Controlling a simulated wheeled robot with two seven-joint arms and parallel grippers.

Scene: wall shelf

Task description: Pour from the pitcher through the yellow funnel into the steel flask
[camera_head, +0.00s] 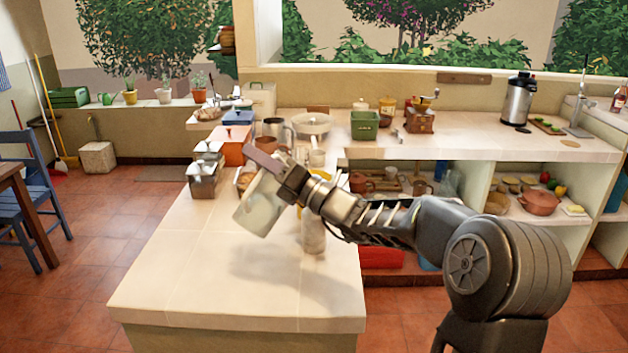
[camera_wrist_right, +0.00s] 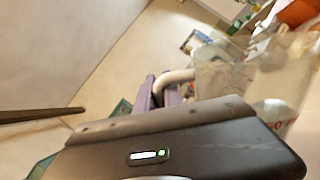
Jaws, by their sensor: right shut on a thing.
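My right gripper (camera_head: 272,168) is shut on the pale, translucent pitcher (camera_head: 260,208) and holds it above the counter. The pitcher is tilted, with its lower end toward the left front. In the right wrist view the pitcher (camera_wrist_right: 222,76) is clear, with a pale handle at the gripper (camera_wrist_right: 165,92). A pale upright cylinder (camera_head: 314,238), possibly the steel flask, stands on the counter right of the pitcher; my arm hides its top. I cannot tell whether anything flows. My left gripper is not in view.
The front of the counter (camera_head: 235,300) is clear. Metal canisters (camera_head: 203,180), an orange box (camera_head: 233,146) and a metal jug (camera_head: 277,130) stand behind the pitcher. A green box (camera_head: 364,125) and a grinder (camera_head: 420,120) stand on the back counter.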

